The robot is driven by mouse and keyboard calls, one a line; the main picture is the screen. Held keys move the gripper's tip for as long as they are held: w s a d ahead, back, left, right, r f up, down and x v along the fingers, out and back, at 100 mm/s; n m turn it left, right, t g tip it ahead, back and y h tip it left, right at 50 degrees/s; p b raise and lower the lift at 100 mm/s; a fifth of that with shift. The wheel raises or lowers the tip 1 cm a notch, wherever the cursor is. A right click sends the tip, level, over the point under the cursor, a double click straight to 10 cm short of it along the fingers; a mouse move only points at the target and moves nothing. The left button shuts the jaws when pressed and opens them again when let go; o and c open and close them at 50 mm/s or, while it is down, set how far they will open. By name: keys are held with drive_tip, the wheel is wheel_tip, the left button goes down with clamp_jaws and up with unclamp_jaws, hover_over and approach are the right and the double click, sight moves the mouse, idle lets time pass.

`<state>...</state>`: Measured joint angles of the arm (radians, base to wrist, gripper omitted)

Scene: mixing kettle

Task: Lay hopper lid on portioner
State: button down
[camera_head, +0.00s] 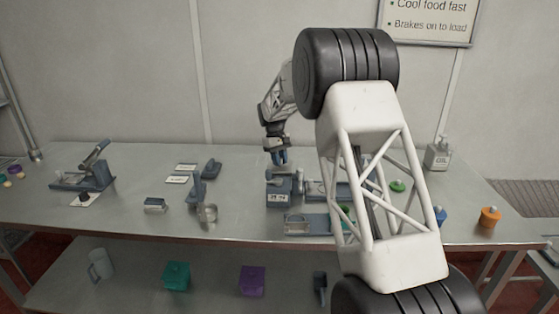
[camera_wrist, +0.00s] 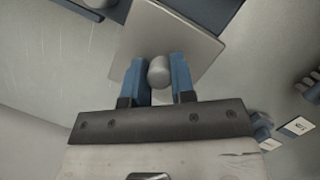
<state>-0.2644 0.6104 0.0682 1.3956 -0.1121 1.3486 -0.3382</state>
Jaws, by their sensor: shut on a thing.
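My gripper (camera_head: 281,158) is over the middle of the bench, just above a blue boxy machine (camera_head: 280,190) that looks like the portioner. In the wrist view my gripper (camera_wrist: 158,82) has its two blue fingers shut on the round grey knob of the hopper lid (camera_wrist: 178,45). The lid is a flat grey square plate beyond the fingertips. A dark blue edge (camera_wrist: 215,10) shows behind the lid; most of what lies under it is hidden. In the head view the lid is too small to make out, and I cannot tell whether it touches the machine.
A tray-like blue-grey part (camera_head: 305,225) lies at the front of the machine. A metal cup (camera_head: 208,213) and a blue stand are to its left, with a lever press (camera_head: 85,178) farther left. An orange container (camera_head: 489,217) stands at right. My own arm hides the bench right of centre.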

drive_tip(key=shift+f, duration=0.15)
drive_tip(key=shift+c, duration=2)
unclamp_jaws()
drive_tip(key=shift+v, duration=3.45)
drive_tip(key=shift+s, duration=0.1)
